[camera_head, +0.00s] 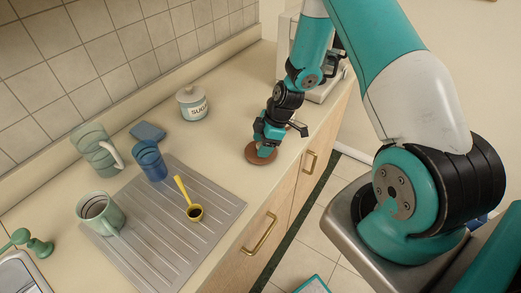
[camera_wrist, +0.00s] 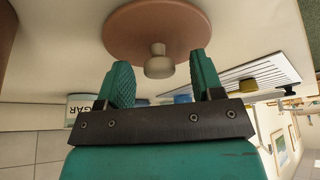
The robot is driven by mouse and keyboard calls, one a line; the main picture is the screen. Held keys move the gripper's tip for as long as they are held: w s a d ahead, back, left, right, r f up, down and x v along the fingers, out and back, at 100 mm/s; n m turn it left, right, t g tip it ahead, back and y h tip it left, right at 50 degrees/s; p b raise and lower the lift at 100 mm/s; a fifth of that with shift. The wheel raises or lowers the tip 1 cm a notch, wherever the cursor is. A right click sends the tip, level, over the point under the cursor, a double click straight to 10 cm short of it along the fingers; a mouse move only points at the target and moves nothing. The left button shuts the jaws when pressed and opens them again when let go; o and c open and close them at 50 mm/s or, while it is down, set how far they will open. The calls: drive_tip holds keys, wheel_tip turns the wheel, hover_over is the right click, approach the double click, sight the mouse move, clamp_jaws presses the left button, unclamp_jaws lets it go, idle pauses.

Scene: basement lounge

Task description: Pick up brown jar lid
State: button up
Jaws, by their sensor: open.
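The brown jar lid (camera_head: 256,157) lies flat on the beige counter, near its front edge. In the wrist view the lid (camera_wrist: 130,38) is a brown disc with a pale round knob (camera_wrist: 158,62) at its middle. My gripper (camera_head: 264,151) is above the lid, pointing down at it. In the wrist view my gripper (camera_wrist: 160,78) is open, with the knob between and slightly beyond its two green fingertips. No contact between fingers and knob shows. In the head view the gripper hides the knob and part of the lid.
A sugar jar (camera_head: 192,105) stands behind and left of the lid. A grey drainboard (camera_head: 165,245) holds a mug (camera_head: 101,213), a blue cup (camera_head: 150,160) and a yellow scoop (camera_head: 187,198). A white appliance (camera_head: 288,50) stands at the counter's far end. Counter around the lid is clear.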

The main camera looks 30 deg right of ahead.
drive_tip(key=c, duration=1)
